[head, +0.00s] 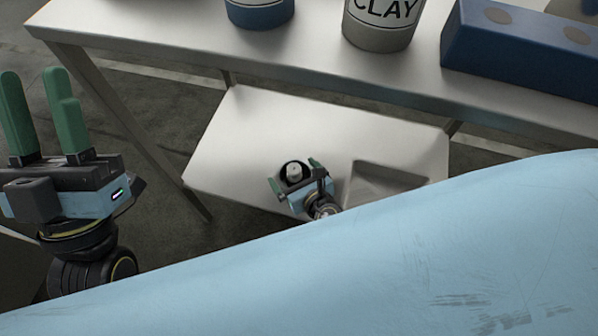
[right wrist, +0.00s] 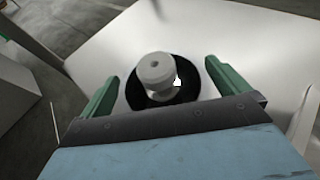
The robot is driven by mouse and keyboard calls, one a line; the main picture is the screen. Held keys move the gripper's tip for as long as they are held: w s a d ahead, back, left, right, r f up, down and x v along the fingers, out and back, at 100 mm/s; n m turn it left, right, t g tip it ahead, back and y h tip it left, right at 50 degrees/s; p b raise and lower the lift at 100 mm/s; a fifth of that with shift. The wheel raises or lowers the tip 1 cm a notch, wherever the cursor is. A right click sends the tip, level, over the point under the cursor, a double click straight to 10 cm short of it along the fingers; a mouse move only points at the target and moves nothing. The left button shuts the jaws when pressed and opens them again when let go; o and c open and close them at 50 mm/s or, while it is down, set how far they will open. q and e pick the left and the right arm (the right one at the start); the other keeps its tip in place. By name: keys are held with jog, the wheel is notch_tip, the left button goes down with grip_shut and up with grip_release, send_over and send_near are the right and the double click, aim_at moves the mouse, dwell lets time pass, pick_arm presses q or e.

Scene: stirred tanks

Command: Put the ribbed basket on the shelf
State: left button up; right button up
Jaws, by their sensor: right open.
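I cannot make out a ribbed basket in either view. A pale lower shelf (head: 240,140) lies below the table top, and it also shows in the right wrist view (right wrist: 255,35). On it is a black round piece (right wrist: 190,88) with a pale grey knob (right wrist: 155,70) in its middle; the knob also shows in the head view (head: 294,172). My right gripper (head: 295,174) is open, with its green fingers on either side of the black piece and nothing held. My left gripper (head: 34,78) is open and empty at the left, fingers up.
A shallow tray-like recess (head: 385,172) is at the shelf's right. On the table top (head: 150,40) above stand a blue tub (head: 262,12), a grey CLAY tub (head: 380,35) and a long blue box (head: 500,55). My blue body covers the lower right.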

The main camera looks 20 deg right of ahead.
jog(key=shift+r, duration=0.2)
pick_arm(q)
jog(key=w+f+g+y+p, duration=0.2)
jog(key=w+f+g+p, duration=0.2)
jog(key=f+g, duration=0.3)
jog(key=shift+w+d+f+g+y, duration=0.2)
jog(key=shift+w+f+g+y, duration=0.1)
jog(key=shift+f+g, duration=0.15)
pick_arm(e)
jog(key=v, duration=1.2)
